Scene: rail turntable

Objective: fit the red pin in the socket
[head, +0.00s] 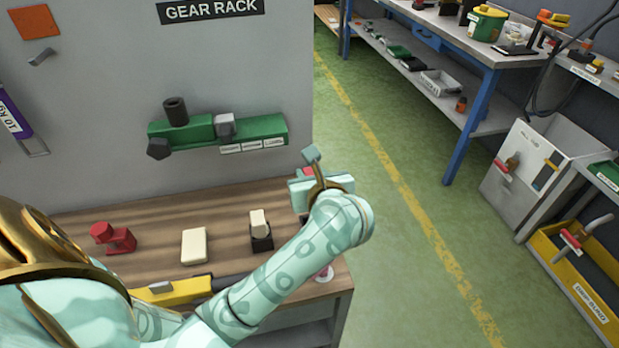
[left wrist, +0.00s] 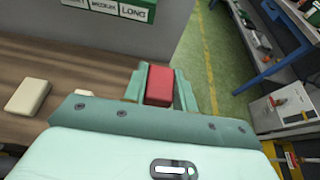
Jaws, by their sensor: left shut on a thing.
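My left gripper (head: 305,180) is over the right end of the wooden bench, seen partly behind my own arm. In the left wrist view its two pale green fingers (left wrist: 160,75) are shut on a red block-like piece, the red pin (left wrist: 159,88). Only a sliver of red pin shows in the head view (head: 307,171). I cannot tell which thing is the socket. A dark block with a cream peg in it (head: 260,240) stands on the bench left of the gripper. My right gripper is not in view.
A red stepped piece (head: 115,240) and a cream block (head: 194,246) lie on the bench (head: 160,205). A yellow tool (head: 175,291) lies at the front edge. A green rack (head: 190,132) hangs on the grey panel behind.

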